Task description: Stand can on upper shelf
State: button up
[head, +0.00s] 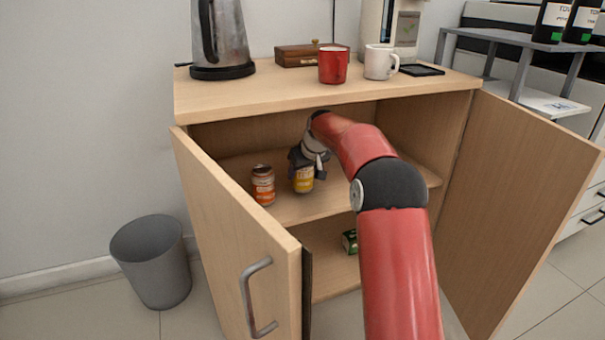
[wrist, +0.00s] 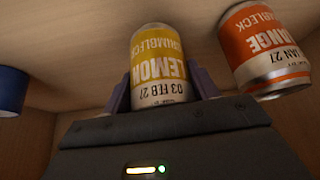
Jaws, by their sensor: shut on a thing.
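A yellow-labelled lemon can (head: 303,179) is at the upper shelf (head: 333,201) inside the open cabinet. My gripper (head: 306,167) is shut on it from behind and above in the head view. In the wrist view the lemon can (wrist: 160,70) sits between the two fingers of my gripper (wrist: 160,92), its label upside down in the picture. The can looks upright and at shelf level; whether its base touches the shelf I cannot tell. An orange-labelled can (head: 263,186) stands just left of it on the same shelf, and shows at right in the wrist view (wrist: 266,48).
The cabinet's left door (head: 240,240) and right door (head: 520,190) stand open. A green box (head: 350,241) lies on the lower level. A blue object (wrist: 12,90) shows at the wrist view's left edge. The shelf's right part looks clear. A grey bin (head: 151,262) stands left.

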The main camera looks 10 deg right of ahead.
jog(key=shift+w+a+f, duration=0.1)
jog(key=shift+w+f, duration=0.1)
jog(key=shift+f, duration=0.45)
jog(key=shift+f+b, duration=0.15)
jog(key=shift+b, duration=0.15)
jog(key=o, duration=1.2)
